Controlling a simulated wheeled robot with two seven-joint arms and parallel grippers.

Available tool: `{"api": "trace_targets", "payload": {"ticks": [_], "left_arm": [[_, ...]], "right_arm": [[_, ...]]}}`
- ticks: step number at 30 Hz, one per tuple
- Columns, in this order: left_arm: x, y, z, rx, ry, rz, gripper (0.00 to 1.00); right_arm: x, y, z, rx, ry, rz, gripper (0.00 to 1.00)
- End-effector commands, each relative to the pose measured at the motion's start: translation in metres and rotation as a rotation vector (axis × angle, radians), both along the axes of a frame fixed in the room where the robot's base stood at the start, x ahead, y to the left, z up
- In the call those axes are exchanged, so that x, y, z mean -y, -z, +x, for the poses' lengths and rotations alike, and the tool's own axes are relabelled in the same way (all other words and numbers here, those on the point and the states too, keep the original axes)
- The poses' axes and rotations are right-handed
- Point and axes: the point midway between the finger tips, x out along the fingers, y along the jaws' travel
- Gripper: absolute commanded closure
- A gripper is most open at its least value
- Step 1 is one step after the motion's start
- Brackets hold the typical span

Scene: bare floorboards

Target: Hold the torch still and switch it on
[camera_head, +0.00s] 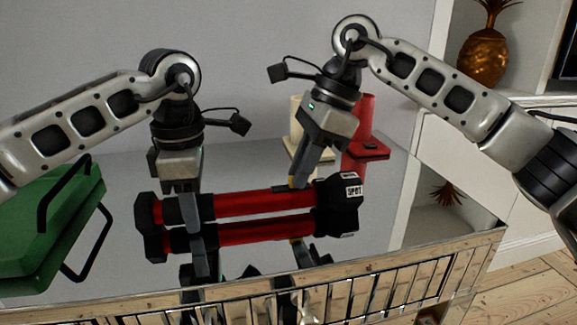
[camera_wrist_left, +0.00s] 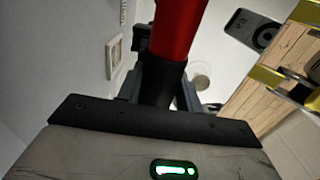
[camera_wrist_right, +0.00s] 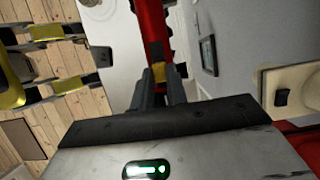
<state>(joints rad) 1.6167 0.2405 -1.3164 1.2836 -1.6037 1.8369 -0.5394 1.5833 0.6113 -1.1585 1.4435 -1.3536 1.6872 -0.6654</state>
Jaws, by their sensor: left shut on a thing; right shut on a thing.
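The torch has a red barrel (camera_head: 250,203), a black tail end at the left and a wider black head (camera_head: 340,203) at the right. It lies level, on or just above a mirror-like top that reflects it. My left gripper (camera_head: 190,210) is shut on the torch near its tail; the left wrist view shows the red barrel (camera_wrist_left: 178,30) and a black section between the fingers. My right gripper (camera_head: 298,184) is shut on the torch just behind the head. In the right wrist view, a small yellow part (camera_wrist_right: 158,72) shows at its fingertips. Whether the torch is lit cannot be told.
A green case (camera_head: 60,215) with black handles stands at the left. A cream object (camera_head: 296,120) and a red object (camera_head: 366,115) stand behind the torch, near my right gripper. Shelves with a golden pineapple (camera_head: 485,60) are at the right.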

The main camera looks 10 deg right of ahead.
Motion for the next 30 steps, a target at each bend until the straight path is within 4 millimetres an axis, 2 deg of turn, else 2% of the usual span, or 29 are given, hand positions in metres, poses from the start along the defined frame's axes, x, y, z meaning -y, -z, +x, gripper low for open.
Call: {"api": "trace_targets", "payload": {"ticks": [2, 9, 10, 12, 23, 26, 30], "left_arm": [[0.000, 0.000, 0.000, -0.001, 0.001, 0.001, 0.94], [-0.002, 0.001, 0.000, -0.002, 0.000, 0.003, 0.94], [-0.002, 0.001, 0.000, -0.002, 0.000, 0.004, 0.94], [-0.002, 0.001, 0.000, -0.002, -0.001, 0.004, 0.94], [-0.001, 0.001, 0.000, -0.002, -0.001, 0.004, 0.94], [-0.001, 0.001, 0.000, -0.002, -0.001, 0.004, 0.94], [-0.001, 0.001, 0.000, -0.002, 0.000, 0.003, 0.94]], "right_arm": [[0.010, -0.001, 0.000, 0.001, 0.005, 0.001, 1.00], [0.011, -0.001, 0.001, 0.002, 0.005, -0.001, 1.00], [0.011, -0.001, 0.001, 0.002, 0.005, -0.001, 0.77], [0.011, -0.001, 0.001, 0.002, 0.005, -0.001, 0.63], [0.012, -0.006, 0.000, 0.002, 0.003, 0.000, 0.63], [0.016, -0.019, 0.001, 0.005, 0.004, 0.002, 0.63], [0.028, -0.047, 0.000, 0.006, 0.005, 0.002, 0.63]]}}
